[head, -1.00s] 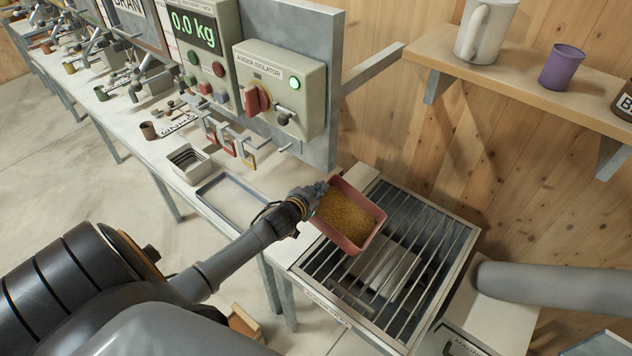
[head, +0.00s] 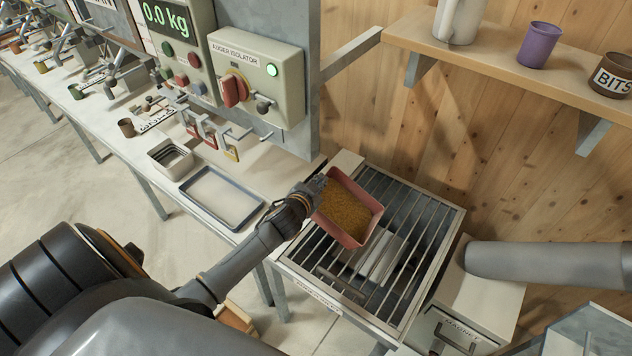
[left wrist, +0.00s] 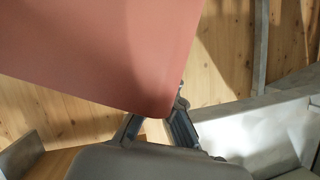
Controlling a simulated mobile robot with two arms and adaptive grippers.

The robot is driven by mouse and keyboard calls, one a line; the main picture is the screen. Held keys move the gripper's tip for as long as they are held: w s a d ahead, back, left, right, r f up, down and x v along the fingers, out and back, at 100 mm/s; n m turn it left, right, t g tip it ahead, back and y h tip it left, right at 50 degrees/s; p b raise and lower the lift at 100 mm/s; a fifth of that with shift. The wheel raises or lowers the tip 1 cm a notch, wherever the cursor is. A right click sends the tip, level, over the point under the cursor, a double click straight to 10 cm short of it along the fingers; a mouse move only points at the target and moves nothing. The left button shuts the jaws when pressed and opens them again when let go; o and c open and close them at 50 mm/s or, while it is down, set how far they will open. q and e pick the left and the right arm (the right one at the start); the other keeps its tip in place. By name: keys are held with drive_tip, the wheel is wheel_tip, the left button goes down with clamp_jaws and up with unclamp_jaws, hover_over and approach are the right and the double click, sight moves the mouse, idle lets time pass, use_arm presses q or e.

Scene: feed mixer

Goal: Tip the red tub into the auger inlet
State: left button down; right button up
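The red tub (head: 335,233) is full of golden-brown grainy feed (head: 345,212) and is held above the upper left part of the auger inlet, a barred steel grate (head: 400,292). It looks close to level, tilted slightly at most, with no feed seen falling. My left gripper (head: 322,188) is shut on the tub's left edge. In the left wrist view the tub's wall (left wrist: 110,50) fills the upper left, with the fingers (left wrist: 160,128) at its lower corner. The gap between tub and bars cannot be judged exactly. My right gripper is not in view.
The auger isolator box (head: 255,80) has a red knob and a lit green lamp. An empty grey tray (head: 222,197) lies left of the inlet. A shelf (head: 500,70) with a purple cup (head: 540,45) hangs behind.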

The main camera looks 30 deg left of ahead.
use_arm(q)
drive_tip(key=shift+w+d+r+m+y, duration=0.1)
drive_tip(key=shift+d+r+m+y, duration=0.2)
drive_tip(key=shift+d+r, duration=0.55)
drive_tip(key=shift+d+r+m+t+y+b, duration=0.7)
drive_tip(key=shift+d+m+t+y+b, duration=1.45)
drive_tip(key=shift+d+m+b, duration=6.8)
drive_tip(key=a+r+n+g+h+p, duration=0.1)
drive_tip(key=a+r+n+g+p, duration=0.2)
drive_tip(key=a+n+p, duration=0.4)
drive_tip(key=n+p, duration=0.4)
drive_tip(key=p, duration=0.2)
drive_tip(key=shift+a+r+n, duration=0.35)
